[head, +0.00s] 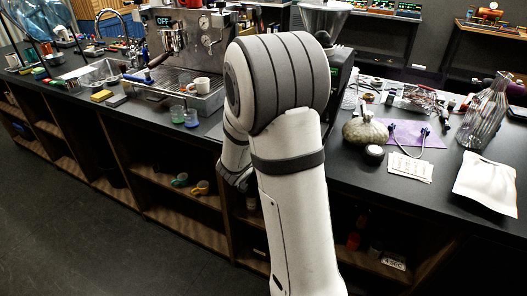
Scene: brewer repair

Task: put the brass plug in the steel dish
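I cannot make out the brass plug or the steel dish in the head view. Small items among the clutter on the right part of the counter are too small to tell apart. My white and grey arm rises through the middle of the view and covers part of the counter and the coffee grinder. A dark part at its far end (236,174) shows just left of the arm, low at the counter's front edge. The fingers are hidden or too small to read, and nothing can be seen held there.
Open shelves lie below.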

